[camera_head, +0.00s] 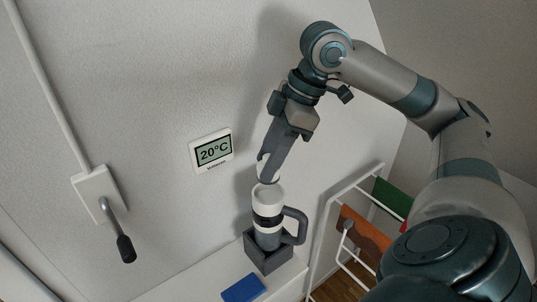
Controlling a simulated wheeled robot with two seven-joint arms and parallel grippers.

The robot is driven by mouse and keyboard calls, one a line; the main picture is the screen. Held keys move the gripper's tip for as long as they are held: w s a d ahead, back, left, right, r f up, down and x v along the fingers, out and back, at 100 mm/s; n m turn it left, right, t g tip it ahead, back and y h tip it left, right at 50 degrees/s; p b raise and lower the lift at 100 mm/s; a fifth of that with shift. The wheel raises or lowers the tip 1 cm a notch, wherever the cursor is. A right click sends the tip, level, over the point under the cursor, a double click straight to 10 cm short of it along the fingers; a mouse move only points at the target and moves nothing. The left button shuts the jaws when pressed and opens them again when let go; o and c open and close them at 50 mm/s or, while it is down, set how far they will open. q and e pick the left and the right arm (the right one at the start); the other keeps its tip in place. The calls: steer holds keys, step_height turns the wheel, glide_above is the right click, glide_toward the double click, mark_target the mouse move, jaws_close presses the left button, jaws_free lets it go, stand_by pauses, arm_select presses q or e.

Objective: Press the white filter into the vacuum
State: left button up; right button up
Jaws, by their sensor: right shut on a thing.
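The vacuum (268,233) is a grey and white handheld body with a black band and a dark looped handle on its right. It stands upright in a dark square holder (268,256) on a white ledge. My right gripper (266,173) points down just above the vacuum's top. It is shut on the white filter (270,177), which is partly hidden by the fingers. My left gripper does not show.
A blue block (244,289) lies on the white ledge (196,286) in front of the holder. A thermostat (212,151) reading 20°C and a switch box with a lever (99,194) are on the wall. A white rack (345,226) with hanging cloths stands right of the ledge.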

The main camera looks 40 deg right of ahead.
steer(key=shift+f+b, duration=1.5)
steer(key=shift+f, duration=1.35)
steer(key=shift+p, duration=0.85)
steer(key=shift+f, duration=0.25)
stand_by(0.5)
steer(key=shift+s+a+f+b, duration=0.25)
steer(key=shift+s+f+b, duration=0.1)
steer(key=shift+s+f, duration=0.25)
stand_by(0.6)
steer(key=o, duration=1)
steer(key=shift+w, duration=0.1)
steer(key=shift+o, duration=0.4)
steer(key=shift+d+r, duration=0.25)
steer(key=shift+r, duration=0.15)
steer(key=shift+o, duration=0.2)
steer(key=v, duration=1.7)
steer(key=shift+w+a+r+p, duration=0.15)
steer(key=shift+a+r+p, duration=0.15)
steer(key=shift+r+p, duration=0.15)
